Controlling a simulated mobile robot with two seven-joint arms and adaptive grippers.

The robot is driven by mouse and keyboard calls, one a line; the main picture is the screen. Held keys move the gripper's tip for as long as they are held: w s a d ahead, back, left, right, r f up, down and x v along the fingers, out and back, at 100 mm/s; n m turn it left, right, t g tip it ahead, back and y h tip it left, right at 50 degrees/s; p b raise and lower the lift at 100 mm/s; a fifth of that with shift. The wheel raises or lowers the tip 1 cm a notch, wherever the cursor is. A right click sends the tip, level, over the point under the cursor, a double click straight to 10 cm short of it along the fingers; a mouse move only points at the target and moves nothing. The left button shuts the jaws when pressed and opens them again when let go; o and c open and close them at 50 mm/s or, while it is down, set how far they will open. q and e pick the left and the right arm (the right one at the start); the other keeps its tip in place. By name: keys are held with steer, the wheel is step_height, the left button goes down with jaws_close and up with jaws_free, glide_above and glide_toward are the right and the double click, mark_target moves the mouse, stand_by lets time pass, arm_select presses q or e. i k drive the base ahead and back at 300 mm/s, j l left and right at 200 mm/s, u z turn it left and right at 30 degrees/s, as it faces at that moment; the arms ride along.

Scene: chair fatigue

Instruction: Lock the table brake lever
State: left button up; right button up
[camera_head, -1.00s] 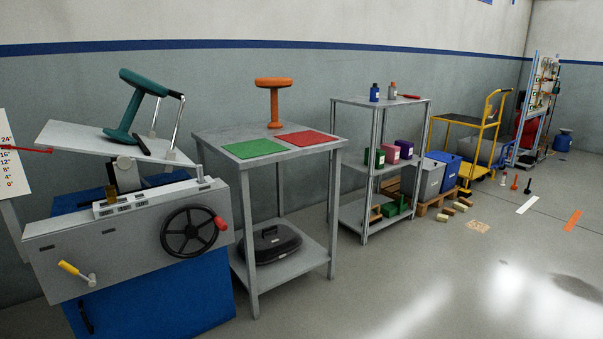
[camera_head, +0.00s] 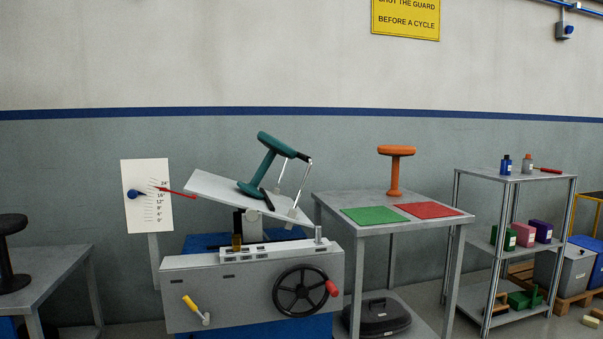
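The test machine (camera_head: 235,284) stands left of centre, with a grey front panel and a blue base. A lever with a yellow handle (camera_head: 190,303) sits at the left of the panel, slanting down right to a grey pivot; it seems to be the brake lever. A black handwheel (camera_head: 300,290) with a red knob is at the panel's right. The tilting table (camera_head: 215,187) above slopes down to the right, and a teal stool (camera_head: 265,165) leans on it beside a metal clamp frame. Neither of my grippers is in view.
A scale board (camera_head: 147,195) with a red pointer stands left of the machine. A side table (camera_head: 375,228) at right carries green and red mats and an orange stool (camera_head: 396,170). A shelf (camera_head: 510,175) stands farther right. A grey table (camera_head: 50,275) with a black stool is at far left.

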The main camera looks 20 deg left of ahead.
mark_target(194, 309)
steer(key=u, duration=1.3)
steer(key=i+j, duration=0.15)
steer(key=j, duration=0.15)
